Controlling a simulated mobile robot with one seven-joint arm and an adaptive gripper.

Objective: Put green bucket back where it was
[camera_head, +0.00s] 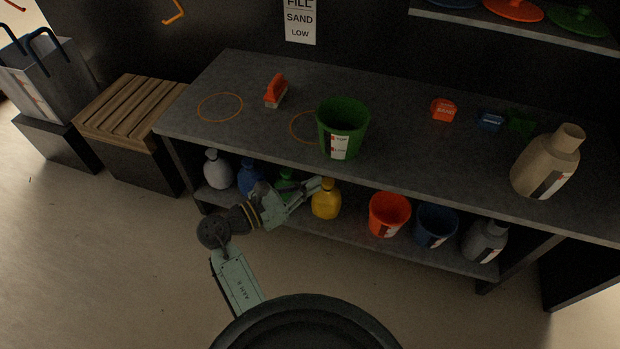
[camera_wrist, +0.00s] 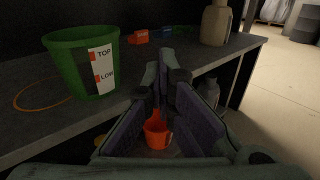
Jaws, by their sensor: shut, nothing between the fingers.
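The green bucket (camera_head: 328,121) stands upright on the bench top, with a white label marked TOP and LOW. In the wrist view the green bucket (camera_wrist: 72,72) is at the left, close by. An orange ring (camera_head: 292,126) is drawn on the bench at the bucket's left; the bucket hides part of it. It also shows in the wrist view (camera_wrist: 18,98). My gripper (camera_head: 318,185) is shut and empty, in front of the bench, below its top edge and near the yellow bottle. Its fingers (camera_wrist: 165,68) also fill the middle of the wrist view, apart from the bucket.
Another orange ring (camera_head: 219,94) lies empty, with an orange-handled brush (camera_head: 275,88) beside it. Small scoops (camera_head: 444,109) and a beige bottle (camera_head: 543,165) stand to the right. The lower shelf holds a yellow bottle (camera_head: 326,203), an orange bucket (camera_head: 388,216) and a blue bucket (camera_head: 436,226).

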